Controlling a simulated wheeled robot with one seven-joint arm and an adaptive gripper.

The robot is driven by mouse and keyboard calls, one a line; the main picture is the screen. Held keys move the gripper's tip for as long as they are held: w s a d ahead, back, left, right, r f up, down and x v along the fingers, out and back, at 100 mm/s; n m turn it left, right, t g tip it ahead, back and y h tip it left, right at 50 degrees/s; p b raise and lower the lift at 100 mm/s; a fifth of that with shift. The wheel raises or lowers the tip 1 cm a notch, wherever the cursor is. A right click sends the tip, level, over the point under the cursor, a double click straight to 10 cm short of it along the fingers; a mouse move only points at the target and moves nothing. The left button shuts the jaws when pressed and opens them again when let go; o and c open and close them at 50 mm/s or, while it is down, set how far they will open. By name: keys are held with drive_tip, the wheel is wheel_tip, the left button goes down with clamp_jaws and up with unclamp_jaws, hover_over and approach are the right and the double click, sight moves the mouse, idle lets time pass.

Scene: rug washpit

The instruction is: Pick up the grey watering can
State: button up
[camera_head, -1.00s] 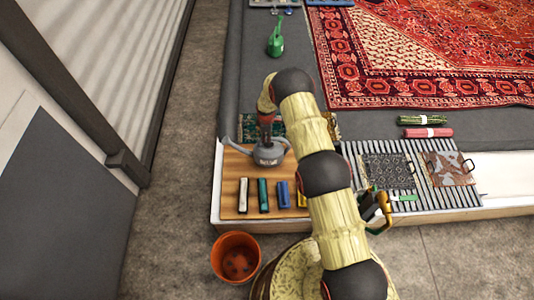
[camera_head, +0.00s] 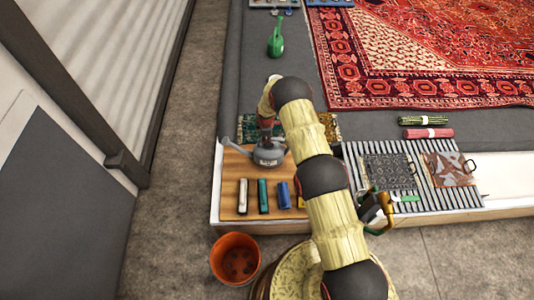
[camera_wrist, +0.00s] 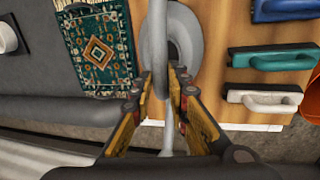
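The grey watering can (camera_head: 269,153) stands upright on the wooden board, its spout toward the left. My gripper (camera_head: 266,128) is directly above it in the head view, pointing down, with its fingertips at the top of the can. In the wrist view, the two yellow-padded fingers of my gripper (camera_wrist: 162,83) lie close on either side of the can's grey handle (camera_wrist: 156,42) and look closed on it. The round body of the can (camera_wrist: 186,40) shows just beyond. The exact contact at the pads is partly hidden.
The wooden board (camera_head: 230,185) also holds several brushes, with a blue one (camera_head: 284,195) near my arm. A patterned mat (camera_head: 248,130) lies behind the can. A terracotta pot (camera_head: 236,258) stands in front on the floor.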

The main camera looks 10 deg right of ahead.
clamp_jaws()
idle(0.3)
idle(0.3)
drive_tip(key=shift+w+r, duration=0.1)
drive_tip(key=shift+w, duration=0.05)
drive_tip(key=shift+r, duration=0.15)
